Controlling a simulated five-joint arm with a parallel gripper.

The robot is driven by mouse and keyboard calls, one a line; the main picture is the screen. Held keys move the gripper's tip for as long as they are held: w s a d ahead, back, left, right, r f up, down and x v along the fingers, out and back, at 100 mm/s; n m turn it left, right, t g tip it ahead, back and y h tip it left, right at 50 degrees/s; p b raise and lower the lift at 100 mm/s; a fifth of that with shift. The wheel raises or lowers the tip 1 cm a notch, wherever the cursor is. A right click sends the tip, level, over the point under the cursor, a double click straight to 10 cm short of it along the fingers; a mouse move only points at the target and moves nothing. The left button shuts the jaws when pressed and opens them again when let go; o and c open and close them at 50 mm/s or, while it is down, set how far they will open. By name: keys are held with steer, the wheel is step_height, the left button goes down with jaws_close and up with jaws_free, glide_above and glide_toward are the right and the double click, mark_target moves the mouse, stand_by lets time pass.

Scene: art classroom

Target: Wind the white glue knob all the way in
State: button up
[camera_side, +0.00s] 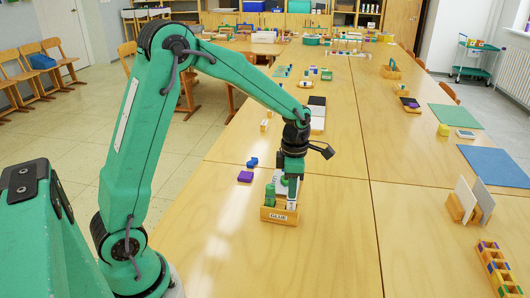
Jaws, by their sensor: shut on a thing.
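A small wooden box with a "GLUE" label (267,215) stands on the table below my arm. Green glue sticks (270,196) stand upright in its left part. A white piece (291,206), which looks like the white glue knob, shows at the right of the box, just under the fingers. My gripper (292,196) points straight down into the box, shut on this white knob. The fingers hide most of it, and how far in the knob is wound cannot be seen.
A purple block (245,176) and a blue block (252,162) lie left of the box. Dark and white sheets (317,113) lie behind my gripper. A wooden holder with upright boards (462,208) stands at the right. The table right of the box is clear.

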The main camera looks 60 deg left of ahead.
steer(key=shift+n, duration=1.5)
steer(key=o, duration=1.5)
steer(key=m, duration=0.5)
steer(key=shift+m, duration=0.4)
steer(key=m, duration=0.5)
steer(key=shift+m, duration=0.3)
